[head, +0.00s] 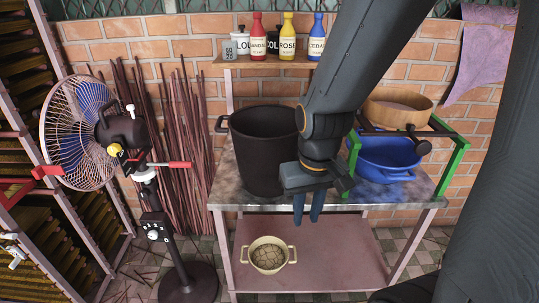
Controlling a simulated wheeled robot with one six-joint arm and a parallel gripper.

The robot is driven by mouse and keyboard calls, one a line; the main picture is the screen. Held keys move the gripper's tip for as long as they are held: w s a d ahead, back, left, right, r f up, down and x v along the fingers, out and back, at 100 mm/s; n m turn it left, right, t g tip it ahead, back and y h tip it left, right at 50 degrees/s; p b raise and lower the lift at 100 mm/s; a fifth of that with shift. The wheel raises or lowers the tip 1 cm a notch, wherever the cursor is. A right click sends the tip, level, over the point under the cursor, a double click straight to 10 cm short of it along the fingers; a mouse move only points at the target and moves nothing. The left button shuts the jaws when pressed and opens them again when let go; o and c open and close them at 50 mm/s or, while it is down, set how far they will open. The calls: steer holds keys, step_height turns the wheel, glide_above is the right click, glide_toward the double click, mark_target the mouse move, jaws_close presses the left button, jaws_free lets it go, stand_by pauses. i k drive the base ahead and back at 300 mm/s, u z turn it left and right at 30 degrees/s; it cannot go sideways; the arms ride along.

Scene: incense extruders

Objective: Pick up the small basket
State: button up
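The small basket (267,240) is cream-coloured and round, with a handle at each side and a brownish patterned inside. It sits upright on the lower shelf of the table, left of the shelf's middle. My gripper (307,216) points down in front of the table's front edge, above and to the right of the basket. Its two blue-grey fingers show a gap between them, and nothing is held. The gripper is clear of the basket in the picture.
A large black pot (262,150) stands on the tabletop (222,186). A fan (80,128) stands at left. The lower shelf (335,262) is clear right of the basket.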

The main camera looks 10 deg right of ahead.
mark_target(268, 254)
steer(key=u, duration=0.8)
steer(key=k, duration=0.65)
steer(key=z, duration=0.65)
